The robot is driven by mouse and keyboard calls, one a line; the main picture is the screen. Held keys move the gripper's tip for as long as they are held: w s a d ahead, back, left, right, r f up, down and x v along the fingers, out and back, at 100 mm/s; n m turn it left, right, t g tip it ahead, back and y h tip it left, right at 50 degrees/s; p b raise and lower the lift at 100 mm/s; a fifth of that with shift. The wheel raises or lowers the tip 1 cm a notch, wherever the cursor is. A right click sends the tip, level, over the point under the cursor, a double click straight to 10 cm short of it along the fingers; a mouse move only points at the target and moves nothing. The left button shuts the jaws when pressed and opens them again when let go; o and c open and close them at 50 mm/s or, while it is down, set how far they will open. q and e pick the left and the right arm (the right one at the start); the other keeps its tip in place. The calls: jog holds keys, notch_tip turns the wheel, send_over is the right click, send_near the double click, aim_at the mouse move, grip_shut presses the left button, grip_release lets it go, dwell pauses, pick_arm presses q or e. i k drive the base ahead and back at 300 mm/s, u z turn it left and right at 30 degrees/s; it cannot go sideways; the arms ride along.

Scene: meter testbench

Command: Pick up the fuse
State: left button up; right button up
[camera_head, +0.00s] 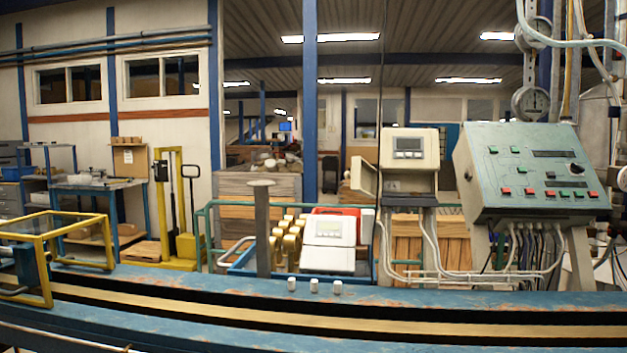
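Three small whitish cylinders stand upright in a short row on the blue bench rail, near the middle of the view. They are the left cylinder (291,284), the middle cylinder (314,286) and the right cylinder (337,287). They look like fuses, but they are too small to tell for certain. They stand apart from each other, and nothing touches them from above. Neither of my grippers shows in the head view.
The blue rail (210,285) crosses the whole front. Behind the cylinders are a white meter box (328,243), brass-coloured fittings (287,240) and a grey post (263,230). A green control panel (530,172) stands right, a yellow-framed glass guard (60,240) left.

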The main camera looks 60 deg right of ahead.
aim_at(337, 287)
jog(key=i, duration=1.8)
jog(key=z, duration=3.4)
jog(key=k, duration=0.6)
jog(key=z, duration=0.15)
jog(key=i, duration=1.15)
jog(key=u, duration=0.15)
